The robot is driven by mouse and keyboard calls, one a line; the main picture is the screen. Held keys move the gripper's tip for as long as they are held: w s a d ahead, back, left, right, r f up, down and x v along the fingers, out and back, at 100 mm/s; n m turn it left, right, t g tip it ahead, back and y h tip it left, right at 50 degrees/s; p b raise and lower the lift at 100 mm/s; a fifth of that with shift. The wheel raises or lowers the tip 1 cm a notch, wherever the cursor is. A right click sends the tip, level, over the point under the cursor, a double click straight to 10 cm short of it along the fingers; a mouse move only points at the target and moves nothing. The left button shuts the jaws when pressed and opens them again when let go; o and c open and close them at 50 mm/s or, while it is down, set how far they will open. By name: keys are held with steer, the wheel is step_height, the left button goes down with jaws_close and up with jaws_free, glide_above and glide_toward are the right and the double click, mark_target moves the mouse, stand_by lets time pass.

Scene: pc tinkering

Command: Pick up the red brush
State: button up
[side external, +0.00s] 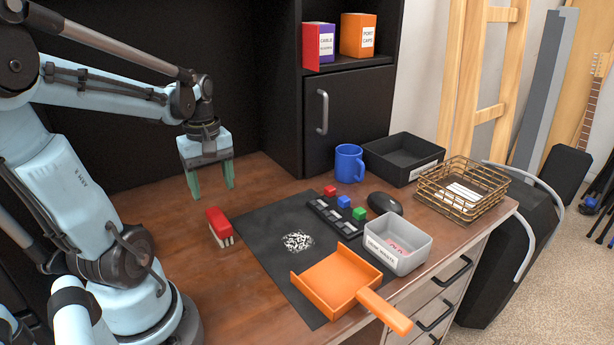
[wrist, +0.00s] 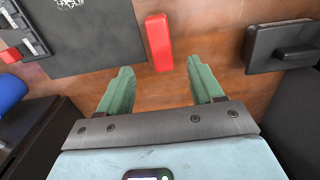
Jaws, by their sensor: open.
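The red brush (side external: 219,226) lies on the wooden desk just left of the dark mat, its pale bristles facing the front. My gripper (side external: 212,194) has green fingers pointing down and hangs above the desk, behind the brush. In the wrist view my gripper (wrist: 160,72) is open with nothing between its fingers.
The dark mat (side external: 262,222) holds white bits (side external: 297,241), an orange dustpan (side external: 335,282) and a rack of colored blocks (side external: 335,215). A grey bin (side external: 398,245), black mouse (side external: 385,204), blue mug (side external: 349,163), black tray (side external: 402,157) and wire basket (side external: 460,190) stand right. Desk around the brush is clear.

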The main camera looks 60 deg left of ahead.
mark_target(218, 217)
steer(key=shift+a+f, duration=0.1)
steer(key=shift+f, duration=4.9)
steer(key=shift+c, duration=0.2)
steer(key=c, duration=1)
steer(key=shift+r, duration=0.15)
steer(key=shift+c, duration=0.2)
steer(key=shift+r, duration=0.5)
steer(key=r, duration=0.3)
steer(key=shift+d+r, duration=0.1)
steer(key=shift+d, duration=0.15)
steer(key=w+d+r, duration=0.2)
steer(key=d+r, duration=0.4)
steer(key=d, duration=0.5)
steer(key=shift+w+r, duration=0.3)
steer(key=shift+w, duration=0.1)
